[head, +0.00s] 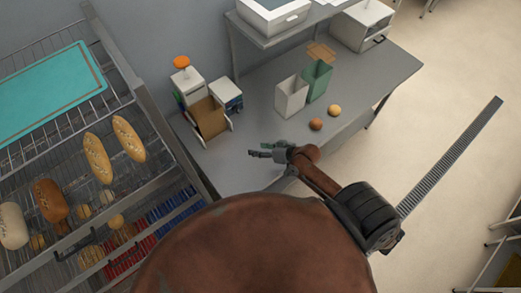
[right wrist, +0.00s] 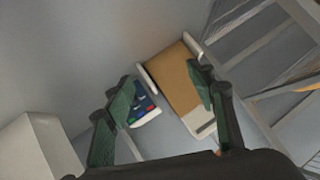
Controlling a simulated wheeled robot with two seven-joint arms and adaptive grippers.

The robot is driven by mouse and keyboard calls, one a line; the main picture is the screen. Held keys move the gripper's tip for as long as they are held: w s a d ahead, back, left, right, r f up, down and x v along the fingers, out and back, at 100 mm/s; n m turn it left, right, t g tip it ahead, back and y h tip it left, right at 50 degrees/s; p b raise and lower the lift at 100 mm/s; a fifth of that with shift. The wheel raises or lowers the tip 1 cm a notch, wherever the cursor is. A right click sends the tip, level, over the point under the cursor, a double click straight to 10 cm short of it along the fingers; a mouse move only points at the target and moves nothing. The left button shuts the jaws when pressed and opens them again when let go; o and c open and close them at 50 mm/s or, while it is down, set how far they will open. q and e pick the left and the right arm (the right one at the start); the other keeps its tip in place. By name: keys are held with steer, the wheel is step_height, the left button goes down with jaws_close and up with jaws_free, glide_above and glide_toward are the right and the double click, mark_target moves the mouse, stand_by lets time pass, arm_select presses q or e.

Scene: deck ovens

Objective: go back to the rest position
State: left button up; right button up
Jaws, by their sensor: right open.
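My right gripper (head: 262,152) is over the grey table in the head view, near its front left part. Its arm comes in from the right, with a brown forearm and a dark joint. The gripper is open and nothing shows between its fingers. In the right wrist view the green-padded fingers of the right gripper (right wrist: 165,95) stand apart, with a brown panel (right wrist: 182,80) and a small blue-and-white box (right wrist: 144,106) beyond them. My left gripper does not show in either view.
The table (head: 245,115) holds a white bin (head: 291,97), a green bin (head: 318,80) and two round buns (head: 316,124). A brown-fronted organizer (head: 209,118) stands by the wall. At left, a wire rack (head: 75,125) holds loaves. The floor (head: 450,100) at right is mostly clear.

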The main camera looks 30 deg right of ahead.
stand_by(0.5)
steer(key=s+d+r+g+h, duration=0.1)
steer(key=s+d+g+h, duration=0.15)
steer(key=s, duration=0.85)
steer(key=s+d+r+g+h, duration=0.1)
steer(key=s+r+g+h, duration=0.2)
steer(key=s, duration=0.7)
step_height(320, 180, down, 40)
steer(key=n+g+b, duration=0.1)
steer(key=g+b, duration=0.1)
steer(key=b, duration=0.9)
steer(key=s+f+b, duration=0.3)
steer(key=s+f, duration=0.4)
steer(key=f, duration=0.3)
steer(key=s+f+g+b, duration=0.1)
steer(key=s+f+b, duration=0.3)
steer(key=s+f, duration=0.3)
steer(key=s+f+b, duration=0.4)
steer(key=s+f, duration=0.3)
steer(key=f, duration=0.7)
steer(key=shift+s+a+n, duration=0.25)
steer(key=shift+a+n, duration=0.05)
steer(key=shift+a, duration=0.15)
